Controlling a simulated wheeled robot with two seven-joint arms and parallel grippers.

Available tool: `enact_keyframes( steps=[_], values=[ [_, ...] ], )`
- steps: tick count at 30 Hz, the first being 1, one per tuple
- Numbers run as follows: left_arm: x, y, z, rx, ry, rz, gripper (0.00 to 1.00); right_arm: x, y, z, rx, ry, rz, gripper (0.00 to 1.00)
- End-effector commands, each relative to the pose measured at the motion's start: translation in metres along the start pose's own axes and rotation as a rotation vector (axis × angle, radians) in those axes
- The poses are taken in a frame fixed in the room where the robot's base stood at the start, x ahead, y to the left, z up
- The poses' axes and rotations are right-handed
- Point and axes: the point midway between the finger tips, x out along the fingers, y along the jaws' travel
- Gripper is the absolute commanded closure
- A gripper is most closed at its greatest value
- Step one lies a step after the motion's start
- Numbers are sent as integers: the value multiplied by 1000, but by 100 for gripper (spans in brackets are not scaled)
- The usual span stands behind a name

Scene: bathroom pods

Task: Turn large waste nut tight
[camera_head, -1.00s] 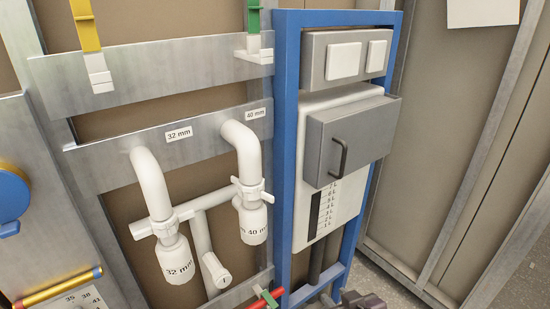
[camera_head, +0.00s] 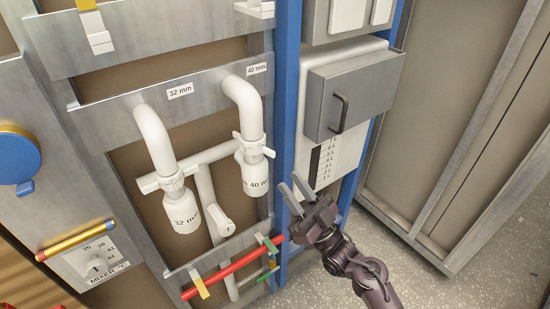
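Two white waste pipes come out of a grey metal rail. The large waste pipe (camera_head: 241,98), under the 40 mm label, runs down to the large waste nut (camera_head: 253,150), a white winged collar above the trap cup (camera_head: 255,178) marked 40. The smaller 32 mm nut (camera_head: 172,181) and its cup (camera_head: 181,212) are to the left. My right gripper (camera_head: 293,190) is below and right of the large nut, in front of the blue frame, apart from the nut. Its two fingers are spread and nothing is between them. My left gripper is not in view.
A blue upright frame (camera_head: 284,120) stands just right of the large nut. It holds a cistern with a grey box (camera_head: 352,92) that has a handle. A red pipe (camera_head: 236,267) runs low along the front. Open floor (camera_head: 420,285) lies to the right.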

Motion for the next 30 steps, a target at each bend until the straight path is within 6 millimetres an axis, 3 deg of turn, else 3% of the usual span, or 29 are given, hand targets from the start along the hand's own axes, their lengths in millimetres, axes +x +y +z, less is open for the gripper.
enact_keyframes(
  steps=[12,25,30],
  values=[
    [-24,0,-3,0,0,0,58,64,0,-2,0,2,1,71],
    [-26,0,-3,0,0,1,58,74,0,0,-2,0,1,71],
    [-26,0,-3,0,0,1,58,74,0,0,-2,0,1,93]
  ],
)
